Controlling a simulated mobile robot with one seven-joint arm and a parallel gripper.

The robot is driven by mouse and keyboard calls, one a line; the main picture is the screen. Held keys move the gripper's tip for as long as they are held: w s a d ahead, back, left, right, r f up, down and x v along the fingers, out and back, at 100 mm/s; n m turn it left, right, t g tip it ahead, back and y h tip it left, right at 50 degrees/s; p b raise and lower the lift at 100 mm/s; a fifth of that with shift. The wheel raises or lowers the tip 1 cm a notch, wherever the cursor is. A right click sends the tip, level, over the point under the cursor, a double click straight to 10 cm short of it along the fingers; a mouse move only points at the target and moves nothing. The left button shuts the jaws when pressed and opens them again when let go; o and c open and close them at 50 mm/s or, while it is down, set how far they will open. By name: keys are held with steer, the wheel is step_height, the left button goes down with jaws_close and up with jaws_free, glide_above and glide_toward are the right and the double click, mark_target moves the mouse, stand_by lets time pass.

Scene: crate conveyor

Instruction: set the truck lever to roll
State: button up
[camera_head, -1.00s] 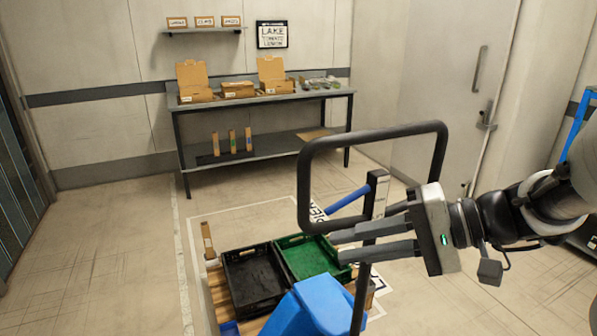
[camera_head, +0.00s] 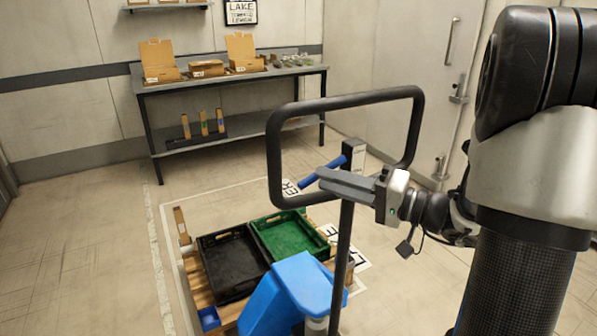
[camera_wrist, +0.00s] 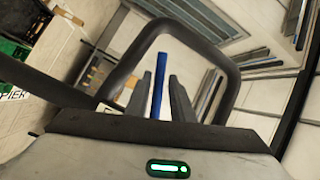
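The blue truck lever (camera_head: 322,171) sticks out to the left and slightly downward from the dark post inside the black loop handle (camera_head: 272,150). The loop handle rises from the blue pallet truck (camera_head: 285,295). My gripper (camera_head: 322,178) is at the lever, level with the post, its fingers pointing left. In the wrist view the lever (camera_wrist: 159,85) stands between my two finger tips (camera_wrist: 157,90), with gaps visible on both sides, so the gripper is open. The loop handle frames the fingers there. Whether a finger touches the lever cannot be told.
A black crate (camera_head: 232,292) and a green crate (camera_head: 322,250) sit on a wooden pallet in front of the truck. A table (camera_head: 240,78) with cardboard boxes stands at the back wall. A door (camera_head: 425,60) is at right. The floor on the left is clear.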

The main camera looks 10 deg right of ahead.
steer(key=x, duration=0.8)
steer(key=shift+c, duration=0.5)
jaws_close()
